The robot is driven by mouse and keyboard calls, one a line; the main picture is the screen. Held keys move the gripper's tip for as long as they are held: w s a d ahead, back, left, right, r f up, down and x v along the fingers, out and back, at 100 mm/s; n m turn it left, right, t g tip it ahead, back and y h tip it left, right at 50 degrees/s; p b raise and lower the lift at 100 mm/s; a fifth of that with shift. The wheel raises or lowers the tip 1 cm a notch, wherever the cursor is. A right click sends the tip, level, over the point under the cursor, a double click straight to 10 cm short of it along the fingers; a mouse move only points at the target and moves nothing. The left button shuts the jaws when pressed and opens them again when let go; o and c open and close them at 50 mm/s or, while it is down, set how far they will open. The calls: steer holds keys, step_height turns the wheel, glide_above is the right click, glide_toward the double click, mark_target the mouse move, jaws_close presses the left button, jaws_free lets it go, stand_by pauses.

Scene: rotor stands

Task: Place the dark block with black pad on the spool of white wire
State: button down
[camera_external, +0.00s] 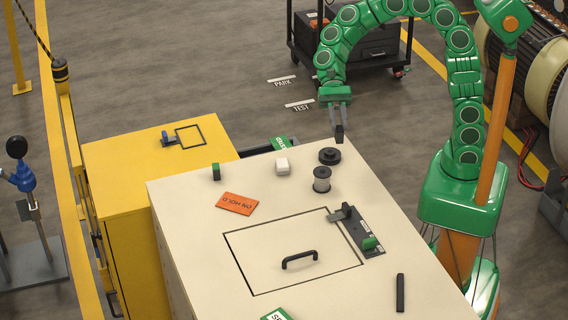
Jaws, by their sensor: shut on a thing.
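My gripper (337,124) is shut on a small dark block (339,135) and holds it in the air near the far edge of the cream cabinet top. The black pad on the block cannot be made out at this size. The spool of white wire (321,181) stands upright on the cabinet top, with dark end flanges and a pale grey middle. It is below and slightly left of my gripper in the picture, apart from the block.
A round black stepped part (330,156) stands just behind the spool. A latch plate (357,231) and black handle (300,258) are in front.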

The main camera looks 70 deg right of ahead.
steer(key=s+d+r+m+t, duration=0.1)
steer(key=s+d+r, duration=0.35)
steer(key=s, duration=0.35)
steer(key=shift+y, duration=0.3)
steer(key=w+a+f, duration=0.1)
steer(key=w, duration=0.1)
steer(key=w+a+f, duration=0.3)
steer(key=w+a, duration=0.1)
steer(key=w, duration=0.1)
steer(key=shift+a+f, duration=0.2)
steer(key=shift+f, duration=0.05)
glide_above(322, 167)
steer(key=f, duration=0.5)
steer(key=shift+s+d+f, duration=0.15)
steer(key=shift+s+f, duration=0.05)
steer(key=shift+f, duration=0.1)
steer(key=shift+w+f, duration=0.15)
steer(key=shift+f, duration=1.6)
steer(key=shift+f, duration=0.15)
steer(key=c, duration=1)
jaws_free()
